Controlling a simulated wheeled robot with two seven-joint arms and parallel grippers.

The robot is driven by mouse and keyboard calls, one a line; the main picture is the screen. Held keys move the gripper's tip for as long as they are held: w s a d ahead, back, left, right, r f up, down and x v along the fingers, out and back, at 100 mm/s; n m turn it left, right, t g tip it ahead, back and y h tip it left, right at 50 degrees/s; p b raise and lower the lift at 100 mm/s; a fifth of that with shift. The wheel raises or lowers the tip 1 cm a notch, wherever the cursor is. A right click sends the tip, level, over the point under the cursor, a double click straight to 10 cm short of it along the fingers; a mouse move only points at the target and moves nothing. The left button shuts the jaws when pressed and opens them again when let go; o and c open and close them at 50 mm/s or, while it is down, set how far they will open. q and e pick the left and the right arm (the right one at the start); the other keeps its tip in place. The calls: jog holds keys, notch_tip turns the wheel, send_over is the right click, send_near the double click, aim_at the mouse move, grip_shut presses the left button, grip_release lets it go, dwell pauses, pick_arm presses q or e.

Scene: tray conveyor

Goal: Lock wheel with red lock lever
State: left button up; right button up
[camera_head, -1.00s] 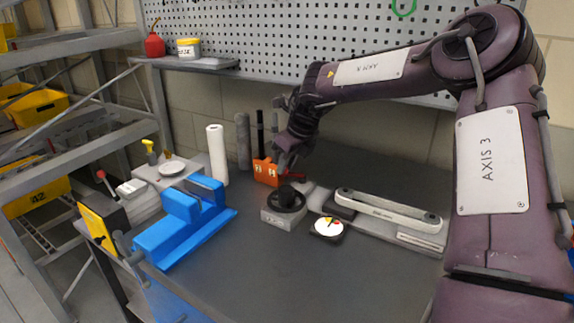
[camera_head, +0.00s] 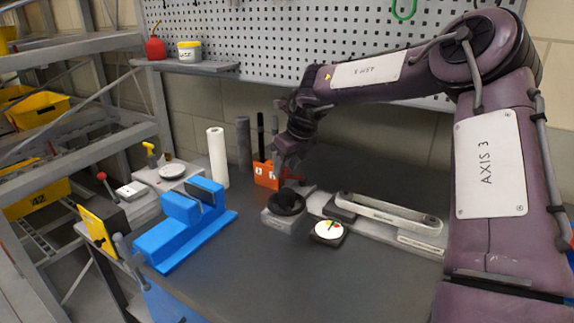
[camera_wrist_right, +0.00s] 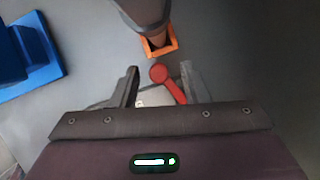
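A black wheel (camera_head: 287,203) sits on a grey block in the middle of the bench in the head view. A red lever (camera_head: 293,177) shows in part behind it, beside an orange holder. In the right wrist view the red lever (camera_wrist_right: 168,82) has a round end and lies between my fingers, apart from both. My right gripper (camera_wrist_right: 160,85) is open and empty. In the head view my right gripper (camera_head: 281,167) is above and behind the wheel, close to the lever. The lever's base is hidden. My left gripper is not in view.
The orange holder (camera_head: 265,174) stands close to my right gripper. A blue vise-like block (camera_head: 180,230) is at left. A small round dial (camera_head: 328,230) and a long light-grey bar (camera_head: 388,212) lie at right. The front of the bench is clear.

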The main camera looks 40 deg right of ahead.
jog(key=shift+s+r, duration=0.1)
jog(key=shift+r, duration=0.2)
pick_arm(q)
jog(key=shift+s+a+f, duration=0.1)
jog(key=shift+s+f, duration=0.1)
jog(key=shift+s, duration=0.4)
pick_arm(e)
jog(key=v, duration=0.7)
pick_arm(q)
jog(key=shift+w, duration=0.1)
